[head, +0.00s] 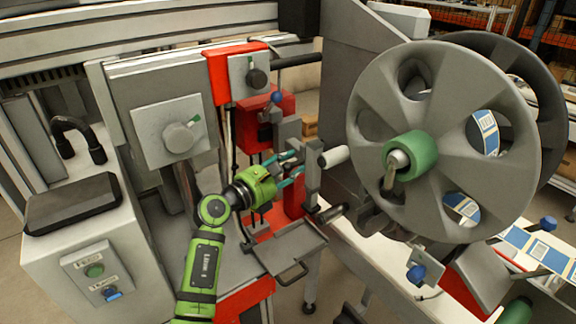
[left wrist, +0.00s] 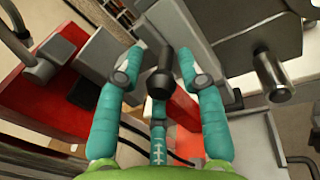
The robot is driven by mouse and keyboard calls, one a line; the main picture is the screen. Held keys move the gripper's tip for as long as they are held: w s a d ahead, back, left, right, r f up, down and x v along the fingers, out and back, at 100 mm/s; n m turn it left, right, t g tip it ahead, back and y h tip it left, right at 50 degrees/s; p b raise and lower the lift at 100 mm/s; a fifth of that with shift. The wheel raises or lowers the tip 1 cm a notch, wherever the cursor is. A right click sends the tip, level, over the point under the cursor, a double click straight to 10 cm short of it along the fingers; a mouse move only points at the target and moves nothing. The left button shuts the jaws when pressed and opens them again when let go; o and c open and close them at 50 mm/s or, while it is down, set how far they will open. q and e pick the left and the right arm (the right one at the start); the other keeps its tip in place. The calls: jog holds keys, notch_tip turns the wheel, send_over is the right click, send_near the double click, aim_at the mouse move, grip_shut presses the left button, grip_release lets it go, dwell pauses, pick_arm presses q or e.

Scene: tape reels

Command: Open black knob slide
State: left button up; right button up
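My left gripper (head: 284,170), green with teal fingers, is at the red and grey slide mechanism (head: 292,200) in the middle of the head view. In the left wrist view, a black knob (left wrist: 160,82) stands between the fingers of my left gripper (left wrist: 165,70). The fingers are spread around it, with gaps visible on both sides; contact with the lower finger cannot be told. In the head view this knob is mostly hidden by the fingers. My right gripper is in neither view.
A large grey reel (head: 440,90) with a green hub stands to the right. A grey rotary knob (head: 178,138) is on a panel to the left. In the left wrist view, a metal cylinder (left wrist: 272,75) is to the right.

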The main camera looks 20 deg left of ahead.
pick_arm(q)
grip_shut()
jog(key=shift+w+a, duration=0.15)
jog(key=shift+a, duration=0.1)
jog(key=w+a+b, duration=0.4)
jog(key=a, duration=0.1)
jog(key=shift+a+r+b, duration=0.15)
jog(key=shift+b, duration=0.15)
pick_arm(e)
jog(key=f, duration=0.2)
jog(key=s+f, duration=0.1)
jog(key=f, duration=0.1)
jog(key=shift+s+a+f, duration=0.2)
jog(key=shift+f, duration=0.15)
pick_arm(q)
jog(key=o, duration=0.7)
grip_release()
jog(key=shift+c, duration=0.2)
